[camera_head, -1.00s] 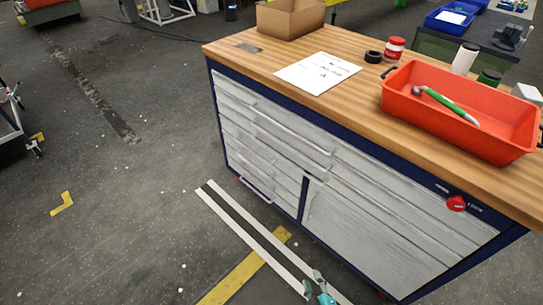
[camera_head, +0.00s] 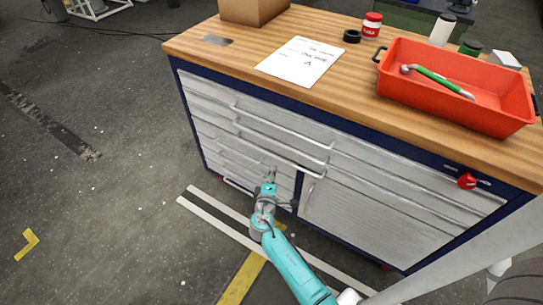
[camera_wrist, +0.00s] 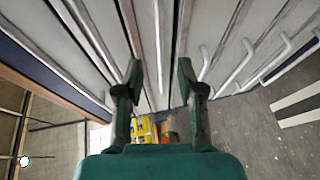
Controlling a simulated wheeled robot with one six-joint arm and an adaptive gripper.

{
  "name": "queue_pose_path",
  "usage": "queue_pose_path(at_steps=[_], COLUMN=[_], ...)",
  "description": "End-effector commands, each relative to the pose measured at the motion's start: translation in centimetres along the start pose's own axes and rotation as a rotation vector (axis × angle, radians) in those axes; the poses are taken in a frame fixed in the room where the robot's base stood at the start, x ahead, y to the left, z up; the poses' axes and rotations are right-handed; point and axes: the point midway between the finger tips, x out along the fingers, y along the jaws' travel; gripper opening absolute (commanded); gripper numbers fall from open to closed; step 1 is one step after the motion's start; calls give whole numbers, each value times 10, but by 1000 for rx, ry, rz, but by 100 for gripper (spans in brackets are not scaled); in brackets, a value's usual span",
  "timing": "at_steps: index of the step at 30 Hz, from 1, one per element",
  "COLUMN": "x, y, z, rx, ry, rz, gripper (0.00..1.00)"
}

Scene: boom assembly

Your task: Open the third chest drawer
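The chest (camera_head: 390,222) has a blue frame and several pale grey drawer fronts with bar handles. All its drawers look shut in the head view. My gripper (camera_head: 270,174) is in front of the left half of the chest, near the lower handles. In the wrist view my gripper (camera_wrist: 159,75) is open, with its two dark fingers apart and pointing at the drawer fronts. A long bar handle (camera_wrist: 157,40) shows between the fingers, and no contact is visible. I cannot tell which drawer is the third.
A wooden worktop (camera_head: 215,57) carries a red tray (camera_head: 395,88), a paper sheet (camera_head: 300,62), a cardboard box (camera_head: 250,12) and small jars. A red knob (camera_head: 467,181) sits at the chest's upper right.

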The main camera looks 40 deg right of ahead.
Motion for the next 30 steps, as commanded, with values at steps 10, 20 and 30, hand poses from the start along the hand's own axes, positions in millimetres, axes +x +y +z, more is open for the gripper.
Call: queue_pose_path(at_steps=[10,20,30], x=[58,96,101], y=[1,0,0], z=[1,0,0], rx=[2,2,2], ry=[-2,0,1], rz=[0,-1,-2], gripper=[38,38,38])
